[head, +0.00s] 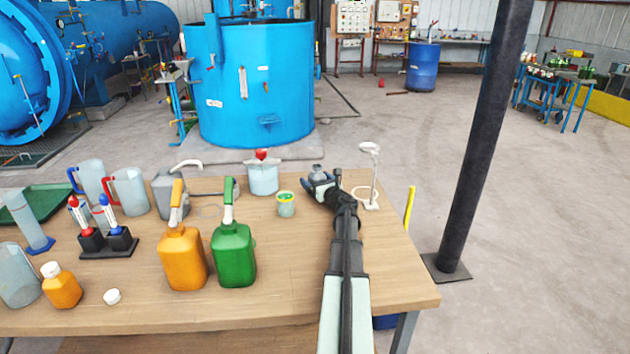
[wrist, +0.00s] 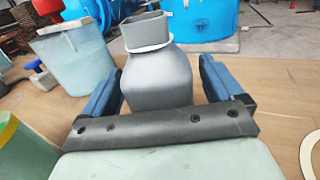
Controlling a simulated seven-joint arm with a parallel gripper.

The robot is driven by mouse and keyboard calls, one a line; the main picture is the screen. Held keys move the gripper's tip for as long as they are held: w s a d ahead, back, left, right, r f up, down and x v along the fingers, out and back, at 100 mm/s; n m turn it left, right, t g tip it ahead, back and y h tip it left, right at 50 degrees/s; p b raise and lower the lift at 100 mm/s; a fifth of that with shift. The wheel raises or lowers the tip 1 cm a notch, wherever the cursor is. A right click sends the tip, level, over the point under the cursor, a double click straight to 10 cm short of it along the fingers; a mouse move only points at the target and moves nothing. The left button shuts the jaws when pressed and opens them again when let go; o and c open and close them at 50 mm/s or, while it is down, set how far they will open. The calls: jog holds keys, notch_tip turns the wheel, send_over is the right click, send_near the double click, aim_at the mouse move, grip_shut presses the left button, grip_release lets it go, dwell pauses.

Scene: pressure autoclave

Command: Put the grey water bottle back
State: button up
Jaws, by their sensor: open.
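The grey water bottle (wrist: 158,78) stands upright on the table in the wrist view, with a white ring around its neck and a squarish grey top. My gripper (wrist: 158,88) is open, with one blue finger on each side of the bottle's body. I cannot tell whether either finger touches it. The bottle's lower part is hidden behind the gripper's dark bar. In the head view only the bottle's top (head: 317,169) shows clearly, beyond my gripper (head: 320,185) near the table's back edge.
A translucent container with a red-knobbed top (head: 263,180) and a green-yellow cup (head: 286,208) stand left of my gripper. A white stand (head: 372,180) is close on the right. Green (head: 233,255) and orange (head: 182,260) jugs stand nearer. The table's (head: 400,275) front right is clear.

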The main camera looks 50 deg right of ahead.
jog(key=v, duration=1)
jog(key=shift+s+a+f, duration=0.1)
jog(key=shift+s+a, duration=0.1)
jog(key=shift+s, duration=0.15)
